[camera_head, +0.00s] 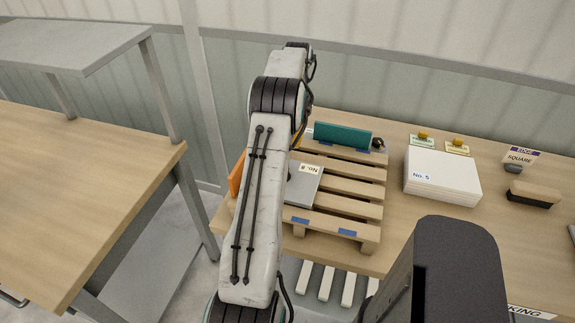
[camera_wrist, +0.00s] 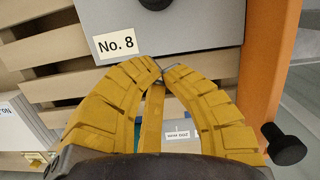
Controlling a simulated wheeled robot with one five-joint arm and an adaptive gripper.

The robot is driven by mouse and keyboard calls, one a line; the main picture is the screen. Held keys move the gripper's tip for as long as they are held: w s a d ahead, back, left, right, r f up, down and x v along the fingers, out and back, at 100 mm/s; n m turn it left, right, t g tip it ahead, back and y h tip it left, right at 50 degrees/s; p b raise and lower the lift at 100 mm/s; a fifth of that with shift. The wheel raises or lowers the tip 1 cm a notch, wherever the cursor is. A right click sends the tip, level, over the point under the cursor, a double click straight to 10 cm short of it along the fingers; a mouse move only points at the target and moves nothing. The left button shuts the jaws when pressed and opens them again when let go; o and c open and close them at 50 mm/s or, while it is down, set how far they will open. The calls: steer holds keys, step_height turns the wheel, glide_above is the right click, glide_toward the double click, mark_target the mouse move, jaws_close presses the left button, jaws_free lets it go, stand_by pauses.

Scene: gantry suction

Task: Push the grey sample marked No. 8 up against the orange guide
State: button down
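The grey sample (camera_wrist: 200,25) lies flat on the wooden pallet, with a white "No. 8" label at its near left corner and a dark knob on top. In the head view the sample (camera_head: 303,188) is partly hidden behind my arm. The guide (camera_head: 236,176) shows left of my arm in the head view. My gripper (camera_wrist: 161,70) has its yellow fingertips together, close to the sample's near edge. I cannot tell if they touch it.
The pallet (camera_head: 358,194) has open gaps between slats and blue marks at its near edge. A teal block (camera_head: 342,135) stands at its back. Right of it are a white stack marked No. 5 (camera_head: 440,177) and a brush (camera_head: 532,195). A dark knob (camera_wrist: 285,145) protrudes beside the guide.

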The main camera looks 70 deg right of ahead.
steer(key=shift+s+a+r+p, duration=0.15)
steer(key=shift+a+p, duration=0.6)
steer(key=shift+a, duration=0.65)
steer(key=shift+s+a+r+p, duration=0.1)
steer(key=shift+a+p, duration=0.6)
steer(key=shift+a, duration=0.65)
steer(key=a+p, duration=0.3)
steer(key=shift+s, duration=0.15)
steer(key=f+p, duration=0.1)
steer(key=p, duration=0.2)
steer(key=shift+d, duration=0.15)
steer(key=shift+f+b, duration=0.55)
steer(key=shift+b, duration=0.15)
steer(key=shift+d+f+b, duration=0.2)
steer(key=shift+d+b, duration=0.2)
steer(key=shift+b, duration=0.45)
steer(key=shift+d+b, duration=0.45)
steer(key=shift+d, duration=0.2)
steer(key=shift+r, duration=0.2)
